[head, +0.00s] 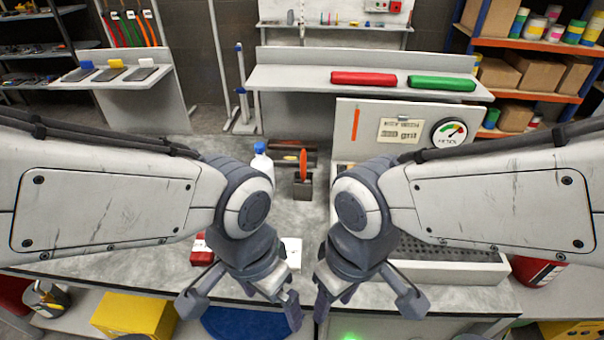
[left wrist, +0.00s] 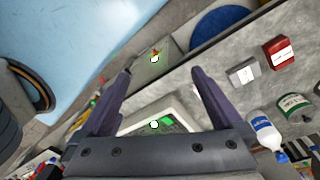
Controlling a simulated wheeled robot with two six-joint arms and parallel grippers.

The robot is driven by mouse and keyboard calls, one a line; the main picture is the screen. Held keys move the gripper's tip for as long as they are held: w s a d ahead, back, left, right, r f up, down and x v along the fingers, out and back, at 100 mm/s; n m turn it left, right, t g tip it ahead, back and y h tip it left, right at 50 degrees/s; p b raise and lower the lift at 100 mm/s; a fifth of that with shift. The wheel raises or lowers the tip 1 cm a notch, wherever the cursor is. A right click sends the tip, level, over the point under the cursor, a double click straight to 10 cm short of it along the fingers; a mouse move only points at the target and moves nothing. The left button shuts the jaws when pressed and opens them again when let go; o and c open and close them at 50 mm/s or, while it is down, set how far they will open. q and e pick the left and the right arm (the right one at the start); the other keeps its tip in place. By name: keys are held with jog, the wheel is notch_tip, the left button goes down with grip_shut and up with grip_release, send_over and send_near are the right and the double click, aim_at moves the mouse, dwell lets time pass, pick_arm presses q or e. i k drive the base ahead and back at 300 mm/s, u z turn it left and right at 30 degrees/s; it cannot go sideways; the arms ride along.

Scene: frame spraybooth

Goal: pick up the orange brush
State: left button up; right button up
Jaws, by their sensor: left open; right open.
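An orange, narrow upright piece (head: 303,165), which looks like the orange brush, stands in a dark block-shaped holder (head: 302,188) on the grey bench, near the middle of the head view. Its lower part is hidden by the holder. My left gripper (head: 271,300) is open and empty, low at the front edge of the bench, nearer me and a little left of the brush. Its two spread fingers also show in the left wrist view (left wrist: 161,75). My right gripper (head: 335,298) is open and empty beside it. Neither touches the brush.
A white bottle with a blue cap (head: 261,160) stands left of the holder, partly behind my left wrist. A red box (head: 201,251) and a white box (head: 292,252) are near the front edge. A panel with a gauge (head: 449,132) stands at right. Bare bench lies at left.

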aim_at(303, 160)
jog(key=k, duration=0.5)
jog(key=u, duration=1.75)
jog(key=i, duration=0.9)
jog(key=z, duration=1.9)
jog(key=i, duration=0.5)
